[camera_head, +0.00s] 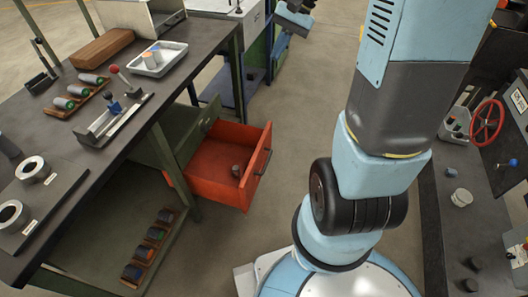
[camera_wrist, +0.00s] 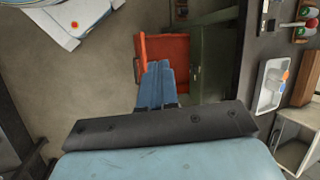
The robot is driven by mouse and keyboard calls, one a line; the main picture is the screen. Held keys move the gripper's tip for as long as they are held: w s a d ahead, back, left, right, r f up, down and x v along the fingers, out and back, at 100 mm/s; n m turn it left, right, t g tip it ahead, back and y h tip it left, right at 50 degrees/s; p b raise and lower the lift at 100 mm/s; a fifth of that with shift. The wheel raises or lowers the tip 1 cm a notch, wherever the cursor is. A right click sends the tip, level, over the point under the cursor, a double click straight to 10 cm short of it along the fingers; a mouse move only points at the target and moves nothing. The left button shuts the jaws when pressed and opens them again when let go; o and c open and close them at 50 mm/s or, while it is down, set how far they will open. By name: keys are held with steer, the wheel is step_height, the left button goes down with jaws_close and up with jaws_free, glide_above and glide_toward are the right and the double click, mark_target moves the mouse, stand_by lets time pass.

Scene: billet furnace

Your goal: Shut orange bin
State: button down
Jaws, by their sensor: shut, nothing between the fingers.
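The orange bin (camera_head: 222,160) is a drawer under the left workbench. It stands pulled out into the aisle, with its open top facing up and a dark handle (camera_head: 262,162) on its front. A small dark cylinder (camera_head: 236,171) lies inside it. The bin also shows in the wrist view (camera_wrist: 172,48), with its handle side to the left. My gripper (camera_wrist: 158,66) is shut and empty, and its blue fingers overlap the bin's lower part in that view. I cannot tell whether they touch it. A blue and grey part at the top of the head view (camera_head: 293,18) looks like my arm's end.
The left workbench (camera_head: 90,160) holds a metal tray (camera_head: 160,62), racks of coloured cylinders (camera_head: 78,95) and a lever fixture (camera_head: 114,115). Another rack (camera_head: 150,245) sits on its lower shelf. A right bench carries a red handwheel (camera_head: 487,122). Floor in front of the bin is clear.

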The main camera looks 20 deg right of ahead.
steer(key=w+d+f+m+t+y, duration=0.1)
steer(key=w+d+f+m+y, duration=0.25)
steer(key=f, duration=0.65)
steer(key=w+d+f+m+y, duration=0.25)
steer(key=w+f, duration=0.25)
steer(key=f, duration=0.5)
steer(key=w+d+f+m+t+y, duration=0.1)
steer(key=w+d+f+m+y, duration=0.25)
steer(key=f, duration=0.65)
steer(key=m+t, duration=1)
steer(key=m, duration=0.1)
glide_toward(259, 153)
steer(key=shift+n+h, duration=0.25)
steer(key=x, duration=0.5)
steer(key=shift+a+r, duration=0.2)
steer(key=shift+w+a, duration=0.45)
steer(key=shift+a, duration=0.1)
